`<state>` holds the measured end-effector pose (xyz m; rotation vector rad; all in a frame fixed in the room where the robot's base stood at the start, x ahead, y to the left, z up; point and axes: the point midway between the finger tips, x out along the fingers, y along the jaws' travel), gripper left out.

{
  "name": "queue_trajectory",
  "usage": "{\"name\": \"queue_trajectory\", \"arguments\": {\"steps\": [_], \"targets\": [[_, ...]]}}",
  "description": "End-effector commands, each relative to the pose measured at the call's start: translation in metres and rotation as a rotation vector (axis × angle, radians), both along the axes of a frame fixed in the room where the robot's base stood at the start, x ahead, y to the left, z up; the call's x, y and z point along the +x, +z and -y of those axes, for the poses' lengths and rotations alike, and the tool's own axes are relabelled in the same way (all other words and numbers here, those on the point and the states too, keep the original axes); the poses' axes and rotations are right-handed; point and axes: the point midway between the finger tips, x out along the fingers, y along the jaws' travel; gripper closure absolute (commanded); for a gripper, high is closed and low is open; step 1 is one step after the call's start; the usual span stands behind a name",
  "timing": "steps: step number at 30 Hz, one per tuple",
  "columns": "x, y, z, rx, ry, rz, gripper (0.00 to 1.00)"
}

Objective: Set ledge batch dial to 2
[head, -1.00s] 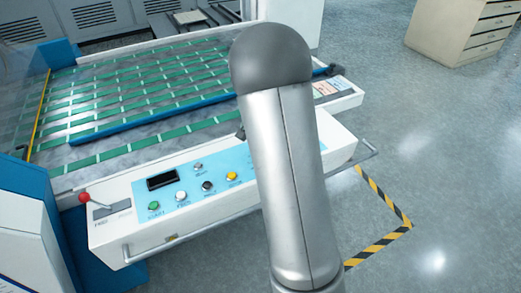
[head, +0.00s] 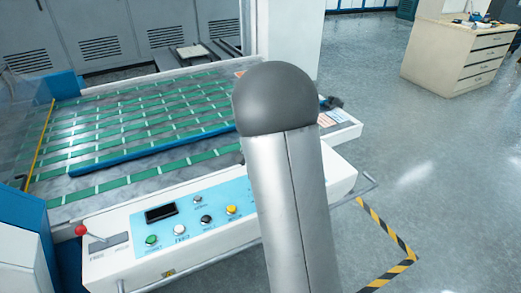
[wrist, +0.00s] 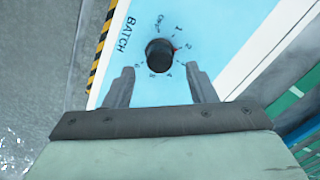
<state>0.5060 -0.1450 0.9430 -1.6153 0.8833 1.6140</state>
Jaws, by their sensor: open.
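The batch dial (wrist: 159,56) is a round black knob on a light blue panel marked BATCH, near the top middle of the wrist view. Its printed scale runs from OFF through several numbers. A small red mark on the knob's right side points close to the 2. My gripper (wrist: 159,69) is open, with one grey finger on each side below the dial. The knob lies between and just beyond the fingertips, and I see no contact. In the head view my arm hides the dial and gripper.
The white control ledge (head: 110,269) carries several buttons, a dark display (head: 161,213) and a red-knobbed lever (head: 82,231). A handrail runs along its front. Behind lies the green-striped bed (head: 140,130). A drawer cabinet (head: 455,55) stands far right; the floor between is clear.

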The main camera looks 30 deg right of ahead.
Motion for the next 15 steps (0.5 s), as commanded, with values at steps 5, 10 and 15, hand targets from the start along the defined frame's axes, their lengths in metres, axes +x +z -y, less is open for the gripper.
{"name": "queue_trajectory", "arguments": {"steps": [5,10,15], "targets": [[0.001,0.046,0.000,-0.001,0.000,0.006,0.49],[0.001,0.087,0.001,-0.002,-0.001,0.006,0.49],[0.000,0.120,0.001,-0.001,-0.001,0.003,0.49]]}}
